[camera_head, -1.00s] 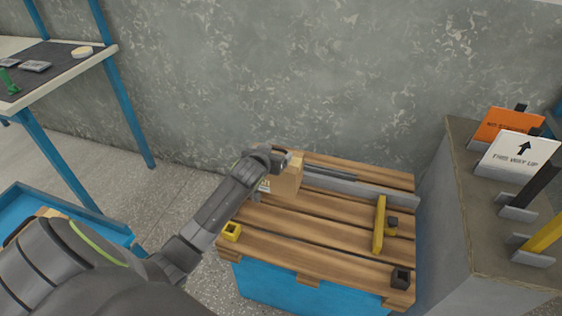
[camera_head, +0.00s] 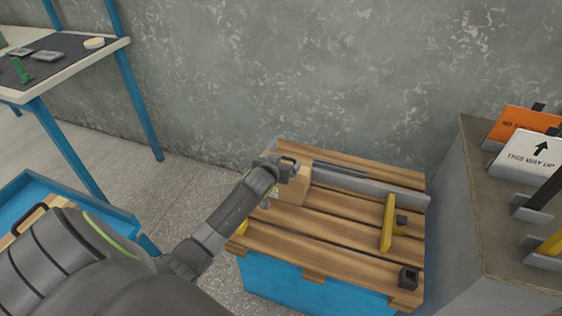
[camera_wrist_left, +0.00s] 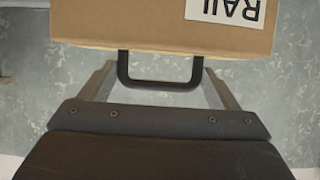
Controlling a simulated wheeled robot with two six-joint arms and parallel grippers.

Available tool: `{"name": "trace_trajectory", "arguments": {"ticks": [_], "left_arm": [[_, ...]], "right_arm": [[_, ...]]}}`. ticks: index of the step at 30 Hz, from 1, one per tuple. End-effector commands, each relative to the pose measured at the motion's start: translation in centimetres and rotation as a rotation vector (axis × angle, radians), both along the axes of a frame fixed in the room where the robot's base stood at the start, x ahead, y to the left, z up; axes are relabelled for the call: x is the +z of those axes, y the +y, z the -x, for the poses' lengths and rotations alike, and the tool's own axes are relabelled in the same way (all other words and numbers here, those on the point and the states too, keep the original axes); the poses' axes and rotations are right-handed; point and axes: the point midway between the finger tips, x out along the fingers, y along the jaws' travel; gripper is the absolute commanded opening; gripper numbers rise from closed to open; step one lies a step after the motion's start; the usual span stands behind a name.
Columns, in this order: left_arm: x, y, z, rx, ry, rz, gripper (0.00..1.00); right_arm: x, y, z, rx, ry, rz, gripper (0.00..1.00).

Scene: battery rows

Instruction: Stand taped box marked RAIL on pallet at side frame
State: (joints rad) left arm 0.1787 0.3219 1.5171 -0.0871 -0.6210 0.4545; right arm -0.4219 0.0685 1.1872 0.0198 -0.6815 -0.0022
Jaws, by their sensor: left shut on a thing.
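The brown cardboard box (camera_head: 296,191) is at the far left part of the pallet, by the left end of a grey rail. In the left wrist view the box (camera_wrist_left: 120,25) shows a white label reading RAIL, upside down, and a black handle (camera_wrist_left: 160,85). My left gripper (camera_head: 284,168) is shut on this handle, at the top of the box. The pallet (camera_head: 320,222) has wooden slats over a blue base. I cannot tell whether the box touches the slats. The grey side rail (camera_head: 385,192) runs along the pallet's far side. My right gripper is not in view.
A yellow bracket (camera_head: 388,224) and a dark block (camera_head: 408,277) are on the pallet's right part. A grey plinth (camera_head: 470,220) with signs stands at right. A shelf (camera_head: 75,66) and a blue bin (camera_head: 95,205) are at left. The pallet's middle slats are clear.

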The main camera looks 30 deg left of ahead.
Motion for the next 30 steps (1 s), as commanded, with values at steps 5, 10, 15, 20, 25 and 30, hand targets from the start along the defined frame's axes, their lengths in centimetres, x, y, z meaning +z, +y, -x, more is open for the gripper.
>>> {"name": "trace_trajectory", "arguments": {"ticks": [5, 10, 15, 20, 25, 30], "left_arm": [[-0.2, 0.0, 0.0, 0.0, 0.0, 0.0, 0.9], [-0.2, 0.0, 0.0, 0.0, 0.0, 0.0, 1.0], [-0.1, 0.0, 0.0, 0.0, 0.0, 0.0, 1.0], [0.5, -0.2, 0.8, 0.0, 0.0, 0.0, 1.0], [1.7, -0.8, 3.2, 0.0, 0.0, 0.001, 1.0], [3.1, -1.4, 5.9, 0.0, -0.001, 0.002, 1.0]], "right_arm": [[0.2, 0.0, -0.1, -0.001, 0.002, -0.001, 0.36], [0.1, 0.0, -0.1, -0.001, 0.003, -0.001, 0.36], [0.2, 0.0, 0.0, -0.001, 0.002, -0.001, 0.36], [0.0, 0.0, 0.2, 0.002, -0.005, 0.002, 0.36], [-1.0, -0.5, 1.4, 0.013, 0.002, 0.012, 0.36], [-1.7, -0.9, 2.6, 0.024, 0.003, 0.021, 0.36]]}}
